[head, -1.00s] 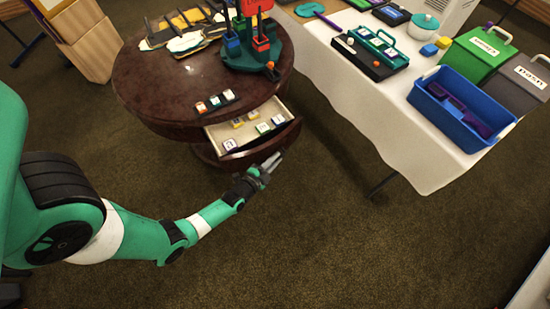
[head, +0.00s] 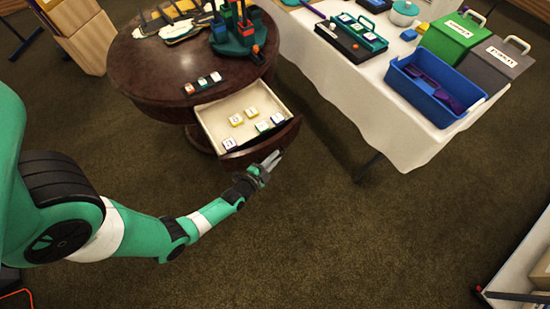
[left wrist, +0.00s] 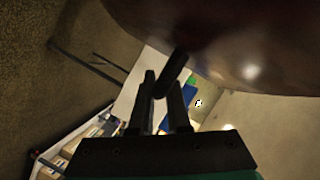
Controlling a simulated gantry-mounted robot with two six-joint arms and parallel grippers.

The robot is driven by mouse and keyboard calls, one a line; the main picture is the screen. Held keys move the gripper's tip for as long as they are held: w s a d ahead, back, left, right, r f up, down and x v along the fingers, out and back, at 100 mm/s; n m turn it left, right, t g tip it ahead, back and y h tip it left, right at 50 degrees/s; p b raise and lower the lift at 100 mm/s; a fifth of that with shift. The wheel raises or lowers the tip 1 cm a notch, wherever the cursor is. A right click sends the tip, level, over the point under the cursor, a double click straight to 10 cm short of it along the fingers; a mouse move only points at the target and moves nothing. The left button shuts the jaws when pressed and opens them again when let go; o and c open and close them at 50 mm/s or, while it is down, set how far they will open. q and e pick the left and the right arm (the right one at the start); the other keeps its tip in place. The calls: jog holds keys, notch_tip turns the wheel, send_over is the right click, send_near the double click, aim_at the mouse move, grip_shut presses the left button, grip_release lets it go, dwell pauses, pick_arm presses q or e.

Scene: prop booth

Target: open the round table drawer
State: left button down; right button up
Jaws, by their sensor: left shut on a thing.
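The round table (head: 165,72) is dark polished wood. Its drawer (head: 262,137) is pulled well out toward the front right and shows a pale inside with several small labelled blocks in it. My left gripper (head: 271,160) is at the drawer's front. In the left wrist view my left gripper (left wrist: 160,92) is shut on a short black drawer handle (left wrist: 173,73), with the brown curved wood close above it. In the head view the handle is hidden by the gripper. My right gripper is in neither view.
On the round table are small blocks (head: 203,84), a teal stand (head: 238,40) and flat tools. A white-clothed table (head: 385,118) at the right bears a blue crate (head: 432,104) and bins. Carpet in front of the drawer is clear.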

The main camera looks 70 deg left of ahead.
pick_arm(q)
jog(key=c, duration=0.9)
grip_release()
jog(key=p+v, duration=0.4)
jog(key=v, duration=0.7)
jog(key=shift+s+d+p, duration=0.1)
jog(key=shift+s+p, duration=0.2)
jog(key=shift+w+r, duration=0.1)
